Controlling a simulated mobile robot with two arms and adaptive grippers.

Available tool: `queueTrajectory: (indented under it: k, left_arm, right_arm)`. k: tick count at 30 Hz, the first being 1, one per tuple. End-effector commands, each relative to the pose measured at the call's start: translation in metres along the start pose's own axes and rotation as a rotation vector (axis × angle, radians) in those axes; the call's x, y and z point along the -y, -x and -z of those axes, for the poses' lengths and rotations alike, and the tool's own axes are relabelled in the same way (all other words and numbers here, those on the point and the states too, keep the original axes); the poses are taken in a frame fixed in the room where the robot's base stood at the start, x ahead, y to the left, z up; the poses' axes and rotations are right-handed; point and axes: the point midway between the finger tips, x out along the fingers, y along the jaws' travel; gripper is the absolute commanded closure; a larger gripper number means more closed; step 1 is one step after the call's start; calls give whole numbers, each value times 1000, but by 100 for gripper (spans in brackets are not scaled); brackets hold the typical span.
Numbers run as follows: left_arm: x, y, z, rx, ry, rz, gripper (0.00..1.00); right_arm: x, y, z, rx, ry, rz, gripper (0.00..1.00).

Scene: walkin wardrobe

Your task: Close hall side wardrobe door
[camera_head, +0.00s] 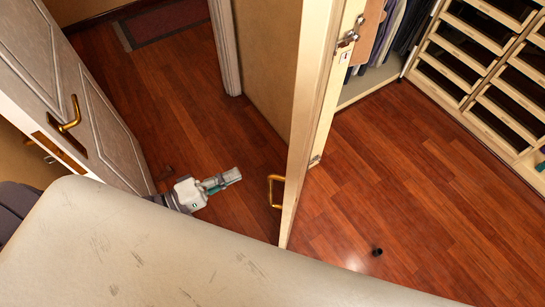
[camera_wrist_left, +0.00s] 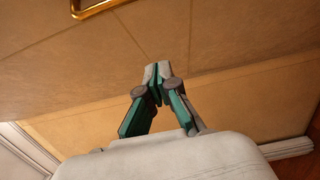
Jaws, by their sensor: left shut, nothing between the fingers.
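A tan door (camera_head: 302,130) with a gold handle (camera_head: 276,190) stands open in the middle of the head view, seen almost edge-on. Its gold handle is on the left side, low in that view. My left gripper (camera_head: 236,176) is shut and empty, left of the handle and apart from it, pointing toward the door. In the left wrist view, the shut fingertips (camera_wrist_left: 158,70) point at a tan panel (camera_wrist_left: 230,40), and part of a gold handle (camera_wrist_left: 95,8) shows at the top left. I cannot tell whether the fingertips touch the panel. My right gripper is not in view.
A grey panelled door (camera_head: 95,100) with a gold handle (camera_head: 70,118) stands at the left. Hanging clothes (camera_head: 405,25) and wooden shelves (camera_head: 475,75) are at the right. A small dark object (camera_head: 377,252) lies on the clear wood floor. A rug (camera_head: 165,20) lies at the back.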

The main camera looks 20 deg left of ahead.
Motion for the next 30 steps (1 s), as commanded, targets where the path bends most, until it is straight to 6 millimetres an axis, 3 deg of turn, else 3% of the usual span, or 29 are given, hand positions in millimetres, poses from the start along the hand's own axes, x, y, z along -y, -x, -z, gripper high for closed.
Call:
queueTrajectory:
  k: [15,21,30]
  left_arm:
    - [1,-100,-1,-1,-5,-5,100]
    - [1,-117,-22,-1,-3,-1,100]
    - [1,-123,-28,-1,-7,2,100]
  right_arm:
    - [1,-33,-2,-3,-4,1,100]
    - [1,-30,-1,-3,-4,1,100]
    - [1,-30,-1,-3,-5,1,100]
